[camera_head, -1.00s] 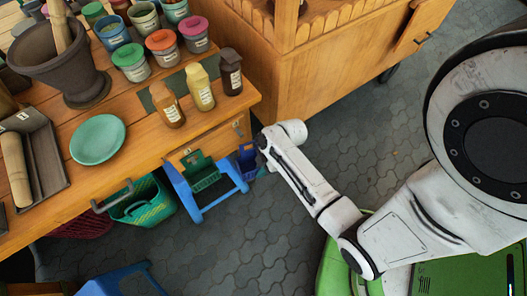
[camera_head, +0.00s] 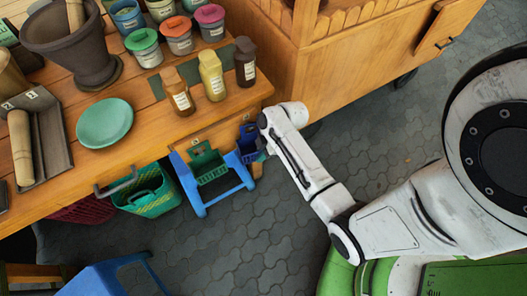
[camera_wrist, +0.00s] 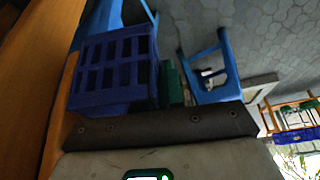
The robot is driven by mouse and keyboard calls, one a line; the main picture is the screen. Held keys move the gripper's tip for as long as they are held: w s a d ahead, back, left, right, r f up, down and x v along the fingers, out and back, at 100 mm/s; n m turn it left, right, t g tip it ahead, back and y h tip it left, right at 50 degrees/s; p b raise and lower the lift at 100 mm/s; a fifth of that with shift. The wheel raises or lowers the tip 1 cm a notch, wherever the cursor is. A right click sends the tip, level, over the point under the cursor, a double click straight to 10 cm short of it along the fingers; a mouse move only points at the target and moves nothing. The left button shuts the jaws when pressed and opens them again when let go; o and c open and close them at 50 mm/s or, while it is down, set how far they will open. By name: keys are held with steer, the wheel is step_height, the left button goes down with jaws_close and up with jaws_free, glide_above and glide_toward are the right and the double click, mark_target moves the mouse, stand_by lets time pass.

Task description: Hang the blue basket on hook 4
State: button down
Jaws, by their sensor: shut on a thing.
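The blue basket (camera_head: 247,143) is dark blue and hangs just below the right end of the wooden table's front edge. It fills the left of the wrist view (camera_wrist: 115,70), where its slotted side shows close up. My gripper (camera_head: 262,154) is at the basket's right side and shut on it; the arm hides most of the fingers in the head view. The dark gripper body (camera_wrist: 160,126) lies right below the basket in the wrist view. A small pale label (camera_head: 245,117) shows on the table front above the basket, its number unreadable. I cannot tell whether the basket touches a hook.
A small green basket (camera_head: 208,163) is left of the blue one, by a blue stool (camera_head: 218,192). A larger green basket (camera_head: 147,192) hangs further left. Bottles and jars stand on the table (camera_head: 150,135). A wooden cabinet (camera_head: 345,75) stands at the back right.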

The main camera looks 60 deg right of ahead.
steer(key=shift+w+d+f+b, duration=0.3)
steer(key=shift+w+d+b, duration=0.2)
steer(key=shift+w, duration=0.3)
steer(key=shift+w+d, duration=0.2)
steer(key=shift+w, duration=0.05)
steer(key=c, duration=1.1)
jaws_free()
steer(key=shift+f, duration=0.1)
steer(key=shift+s+a, duration=0.1)
steer(key=p+v, duration=0.1)
steer(key=v, duration=0.9)
steer(key=shift+s+r, duration=0.15)
steer(key=shift+r, duration=0.2)
